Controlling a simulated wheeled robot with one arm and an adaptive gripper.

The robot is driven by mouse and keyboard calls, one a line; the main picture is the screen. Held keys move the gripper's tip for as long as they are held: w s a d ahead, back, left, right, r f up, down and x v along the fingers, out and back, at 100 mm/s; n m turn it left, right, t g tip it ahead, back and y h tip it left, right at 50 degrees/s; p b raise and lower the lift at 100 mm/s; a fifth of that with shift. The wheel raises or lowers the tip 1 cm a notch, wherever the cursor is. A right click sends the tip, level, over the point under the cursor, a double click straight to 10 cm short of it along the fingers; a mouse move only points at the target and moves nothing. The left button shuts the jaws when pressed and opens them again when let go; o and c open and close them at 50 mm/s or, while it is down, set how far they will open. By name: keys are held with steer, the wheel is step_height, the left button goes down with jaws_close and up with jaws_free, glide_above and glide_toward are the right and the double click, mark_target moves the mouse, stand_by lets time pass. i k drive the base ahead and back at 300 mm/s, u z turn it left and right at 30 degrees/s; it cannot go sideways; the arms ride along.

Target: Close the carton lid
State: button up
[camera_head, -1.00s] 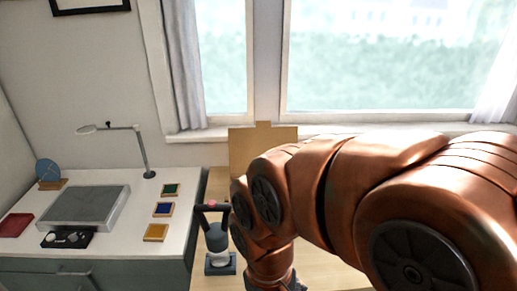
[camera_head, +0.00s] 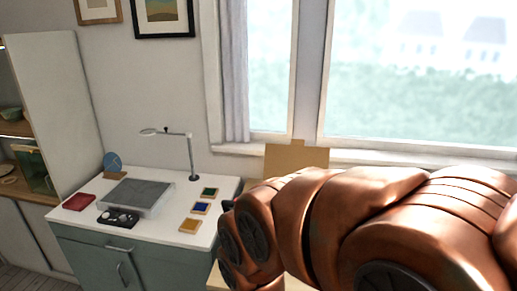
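A tan cardboard flap (camera_head: 296,158) stands upright in front of the window, just behind my arm. It looks like the carton's raised lid, with a small tab at its top edge. The carton body below it is hidden by my copper-coloured arm or lies out of frame. My gripper is not in view, so I cannot see its opening or how close it is to the lid.
A white-topped desk (camera_head: 158,224) stands to the left, with a grey flat box (camera_head: 140,196), a lamp (camera_head: 191,158), a red item (camera_head: 79,202), a black device (camera_head: 118,217) and small coloured tiles (camera_head: 190,226). Shelves (camera_head: 28,195) are further left.

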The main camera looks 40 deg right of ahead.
mark_target(280, 160)
steer(key=u, duration=1.25)
steer(key=i, duration=1.45)
steer(key=z, duration=1.25)
steer(key=i, duration=0.95)
steer(key=z, duration=0.95)
